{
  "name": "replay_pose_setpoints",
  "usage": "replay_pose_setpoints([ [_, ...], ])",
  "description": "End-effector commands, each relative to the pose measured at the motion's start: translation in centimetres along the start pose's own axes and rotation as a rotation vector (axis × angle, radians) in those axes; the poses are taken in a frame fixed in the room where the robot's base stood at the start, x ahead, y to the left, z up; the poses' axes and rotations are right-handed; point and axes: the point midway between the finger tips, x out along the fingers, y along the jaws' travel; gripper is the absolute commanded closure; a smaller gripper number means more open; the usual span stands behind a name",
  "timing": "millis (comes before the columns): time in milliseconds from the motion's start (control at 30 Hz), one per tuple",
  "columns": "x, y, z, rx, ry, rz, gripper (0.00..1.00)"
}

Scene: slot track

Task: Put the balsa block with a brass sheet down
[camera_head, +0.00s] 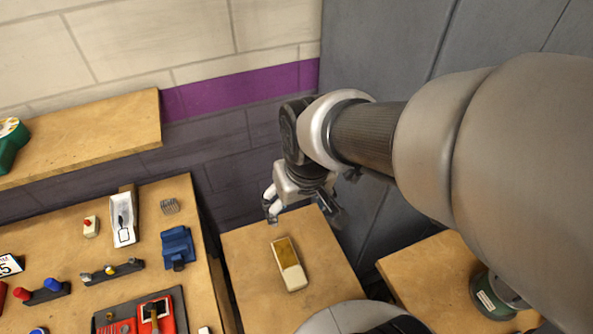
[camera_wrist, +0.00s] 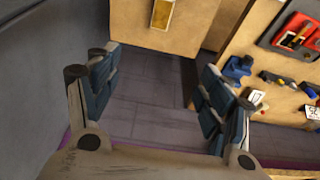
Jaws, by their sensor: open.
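The balsa block with a brass sheet (camera_head: 289,264) lies flat on a small wooden table (camera_head: 246,291) in the head view. Its brass face is toward the back and its pale end toward the front. In the wrist view the brass part of the block (camera_wrist: 163,14) shows at the top edge, the rest cut off. My gripper (camera_head: 301,217) is open and empty, beyond the back edge of the small table and apart from the block. In the wrist view the fingers (camera_wrist: 160,95) stand wide apart with only floor between them.
A workbench to the left carries a blue vise (camera_head: 178,247), a red tool tray (camera_head: 152,315) and several small items. A wooden shelf (camera_head: 85,140) is on the wall. Another table (camera_head: 430,268) at the right holds a green tin (camera_head: 492,297). The small table is clear around the block.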

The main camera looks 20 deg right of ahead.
Motion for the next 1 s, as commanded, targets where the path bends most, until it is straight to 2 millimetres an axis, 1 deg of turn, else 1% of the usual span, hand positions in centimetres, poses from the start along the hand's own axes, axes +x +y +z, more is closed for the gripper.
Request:
replay_pose_setpoints([
  [33, -2.1, 0.0, 0.9, 0.000, 0.035, 0.000, 0.27],
  [100, -4.3, 0.0, 2.5, 0.000, 0.064, 0.000, 0.27],
  [200, -6.5, 0.0, 4.6, 0.001, 0.099, 0.000, 0.27],
  [300, -7.8, 0.0, 6.2, 0.001, 0.121, 0.000, 0.27],
  [400, -8.5, 0.0, 7.2, 0.001, 0.134, 0.000, 0.27],
  [500, -8.7, 0.0, 7.6, 0.001, 0.138, 0.000, 0.27],
  [1000, -8.7, 0.0, 7.5, 0.001, 0.138, 0.000, 0.27],
])
